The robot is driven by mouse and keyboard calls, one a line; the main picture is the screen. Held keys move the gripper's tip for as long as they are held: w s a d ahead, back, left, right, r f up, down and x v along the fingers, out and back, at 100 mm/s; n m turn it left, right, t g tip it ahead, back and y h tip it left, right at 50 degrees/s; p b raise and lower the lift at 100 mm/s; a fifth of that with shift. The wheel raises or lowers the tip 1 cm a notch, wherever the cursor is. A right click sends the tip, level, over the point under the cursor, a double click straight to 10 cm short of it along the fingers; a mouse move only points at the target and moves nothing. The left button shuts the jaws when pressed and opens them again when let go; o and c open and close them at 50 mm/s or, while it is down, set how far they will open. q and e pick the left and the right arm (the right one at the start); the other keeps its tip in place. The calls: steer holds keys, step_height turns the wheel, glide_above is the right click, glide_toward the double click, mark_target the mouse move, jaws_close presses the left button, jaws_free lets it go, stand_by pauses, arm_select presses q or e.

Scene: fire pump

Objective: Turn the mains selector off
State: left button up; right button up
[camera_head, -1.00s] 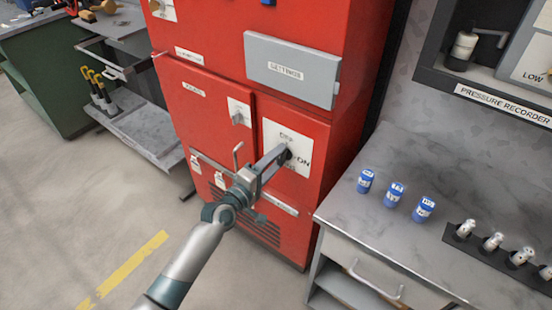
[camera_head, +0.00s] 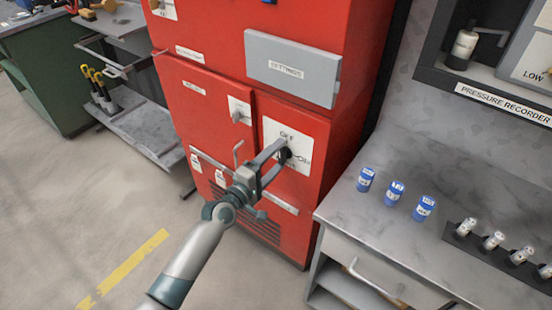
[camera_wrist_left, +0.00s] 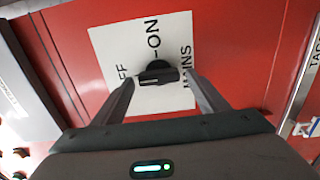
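The mains selector (camera_head: 284,156) is a black knob on a white plate (camera_head: 301,139) on the red cabinet. The plate reads OFF at the top and ON at the right in the head view. In the left wrist view the knob (camera_wrist_left: 158,73) shows a crosswise bar with a pale mark on its left half, the side of the OFF lettering. I cannot tell for sure which label it points at. My left gripper (camera_head: 277,160) is open, its fingers on either side of the knob; contact is unclear. My right gripper is not in view.
A smaller switch (camera_head: 238,114) sits left of the selector, and a grey SETTINGS panel (camera_head: 292,68) is above. A grey bench (camera_head: 345,210) with several blue cylinders stands at the right. A metal cart (camera_head: 145,120) is at the left. The floor in front is clear.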

arm_select(q)
steer(key=b+v, duration=0.1)
steer(key=v, duration=1.6)
steer(key=shift+s, duration=0.15)
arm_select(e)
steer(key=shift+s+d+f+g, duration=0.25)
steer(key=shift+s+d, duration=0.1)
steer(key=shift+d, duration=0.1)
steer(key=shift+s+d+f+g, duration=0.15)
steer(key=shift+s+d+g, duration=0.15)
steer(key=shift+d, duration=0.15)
arm_select(q)
steer(key=shift+a, duration=0.1)
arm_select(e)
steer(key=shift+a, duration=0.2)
